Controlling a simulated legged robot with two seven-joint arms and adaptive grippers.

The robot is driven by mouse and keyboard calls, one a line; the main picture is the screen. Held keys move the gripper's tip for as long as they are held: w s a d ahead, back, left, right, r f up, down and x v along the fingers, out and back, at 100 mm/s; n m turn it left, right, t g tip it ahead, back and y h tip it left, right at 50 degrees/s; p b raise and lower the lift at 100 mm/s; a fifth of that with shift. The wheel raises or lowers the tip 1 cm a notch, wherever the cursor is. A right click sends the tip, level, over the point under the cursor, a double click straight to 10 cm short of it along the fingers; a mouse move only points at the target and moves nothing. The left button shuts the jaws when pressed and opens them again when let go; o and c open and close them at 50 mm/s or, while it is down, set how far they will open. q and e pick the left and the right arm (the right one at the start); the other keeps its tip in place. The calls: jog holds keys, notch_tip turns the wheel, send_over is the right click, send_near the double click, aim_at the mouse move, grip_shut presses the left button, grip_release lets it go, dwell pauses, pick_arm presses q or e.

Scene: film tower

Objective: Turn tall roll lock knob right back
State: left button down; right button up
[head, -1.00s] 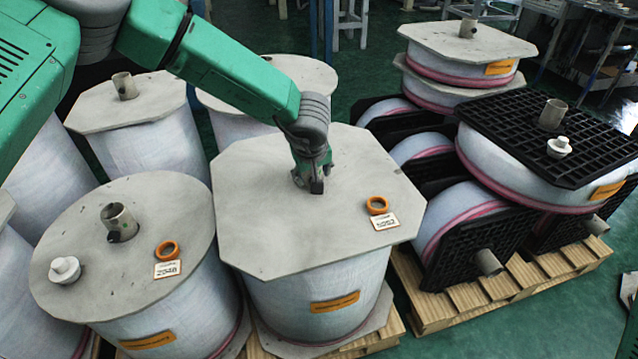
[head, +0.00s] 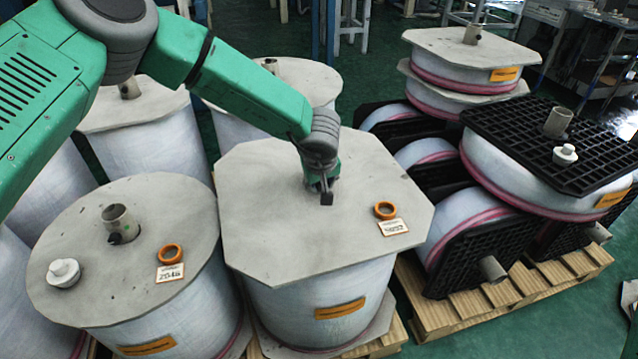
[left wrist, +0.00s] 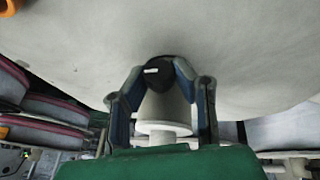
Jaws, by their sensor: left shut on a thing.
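The tall roll's grey octagonal top plate (head: 265,225) is in the middle of the head view, with its white wrapped body (head: 325,285) below. My left gripper (head: 326,192) reaches down to the plate's centre and hides the knob there. In the left wrist view, the black lock knob (left wrist: 158,72) with a short white mark sits on a pale tube (left wrist: 163,110). My left gripper (left wrist: 158,80) has a finger on either side of the knob and is shut on it. My right gripper is not in view.
A round-topped roll (head: 75,250) with a white cap (head: 63,272) stands close on the left. An orange ring (head: 385,210) and a label card (head: 393,228) lie on the tall roll's plate. Rolls with black grid plates (head: 555,140) stand on a pallet at right.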

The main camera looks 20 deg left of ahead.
pick_arm(q)
jog(key=shift+w+d+r, duration=0.1)
jog(key=shift+d+r, duration=0.05)
jog(key=shift+d, duration=0.05)
jog(key=shift+a, duration=0.4)
jog(key=shift+a+t+h, duration=0.15)
jog(key=shift+t+h, duration=0.25)
jog(key=shift+h, duration=0.1)
jog(key=shift+f+n, duration=0.2)
jog(key=shift+n, duration=0.1)
jog(key=t+h+b, duration=0.1)
jog(key=b, duration=0.1)
jog(key=h+b, duration=0.1)
jog(key=b, duration=0.2)
jog(key=t+h+b, duration=0.1)
jog(key=b, duration=0.1)
jog(key=shift+s+f+n+t, duration=0.2)
jog(key=shift+f+n+t, duration=0.1)
jog(key=shift+n, duration=0.1)
jog(key=shift+s+d+r+t+h+b, duration=0.15)
jog(key=shift+t+h+b, duration=0.35)
jog(key=shift+b, duration=0.55)
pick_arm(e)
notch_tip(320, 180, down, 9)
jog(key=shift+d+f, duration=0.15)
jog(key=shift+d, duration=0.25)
pick_arm(q)
jog(key=c, duration=1.3)
grip_release()
jog(key=shift+r, duration=0.1)
